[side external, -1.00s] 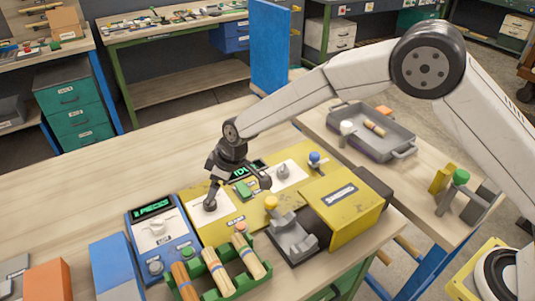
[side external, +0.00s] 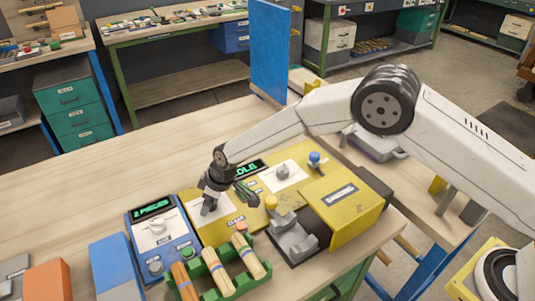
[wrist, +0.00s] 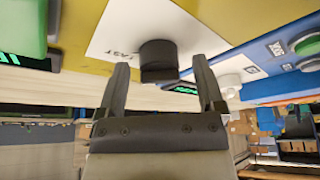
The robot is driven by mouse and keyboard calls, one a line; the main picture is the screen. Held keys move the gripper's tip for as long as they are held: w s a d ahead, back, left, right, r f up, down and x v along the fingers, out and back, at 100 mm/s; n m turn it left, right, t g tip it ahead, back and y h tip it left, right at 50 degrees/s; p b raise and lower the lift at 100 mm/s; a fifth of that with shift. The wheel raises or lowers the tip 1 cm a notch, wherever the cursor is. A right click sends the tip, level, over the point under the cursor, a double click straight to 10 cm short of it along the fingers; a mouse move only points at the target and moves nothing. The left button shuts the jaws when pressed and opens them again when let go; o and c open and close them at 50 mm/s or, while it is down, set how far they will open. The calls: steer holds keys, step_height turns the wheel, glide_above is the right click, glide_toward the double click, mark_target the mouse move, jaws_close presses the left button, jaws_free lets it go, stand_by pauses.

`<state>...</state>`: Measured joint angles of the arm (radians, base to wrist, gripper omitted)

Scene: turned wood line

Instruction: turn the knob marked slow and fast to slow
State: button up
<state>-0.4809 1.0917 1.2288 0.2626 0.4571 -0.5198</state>
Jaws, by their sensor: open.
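The slow/fast knob (wrist: 158,60) is a dark round knob on a white plate (wrist: 112,38) set in the yellow machine panel. One marking on the plate reads FAST in the wrist view; no SLOW marking is readable. My gripper (wrist: 161,66) is open, with one finger on each side of the knob and a visible gap to each. In the side view my gripper (side external: 207,204) is low over the left white plate of the yellow panel and mostly hides the knob. I cannot tell which way the knob points.
A second white plate with a grey knob (side external: 282,171) and a blue-topped post (side external: 315,157) stand to the right. A blue panel (side external: 160,238) is on the left. A green rack (side external: 232,284) of turned wood pieces is in front.

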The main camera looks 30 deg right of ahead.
jaws_close()
stand_by(0.3)
steer(key=shift+n, duration=0.5)
steer(key=shift+w+f+n+g+y, duration=0.1)
steer(key=shift+n+g+y, duration=0.45)
steer(key=shift+n, duration=1.05)
steer(key=n+g, duration=0.2)
steer(key=n, duration=0.2)
steer(key=shift+w, duration=0.1)
steer(key=n+g, duration=0.1)
steer(key=n, duration=0.2)
steer(key=shift+n, duration=0.4)
steer(key=shift+w+n+g+h, duration=0.15)
steer(key=shift+n+g, duration=0.3)
steer(key=shift+n, duration=0.55)
steer(key=shift+s+n+g+h, duration=0.15)
steer(key=shift+n+g, duration=0.25)
steer(key=shift+n, duration=0.6)
steer(key=shift+w+n, duration=0.1)
steer(key=shift+n, duration=0.2)
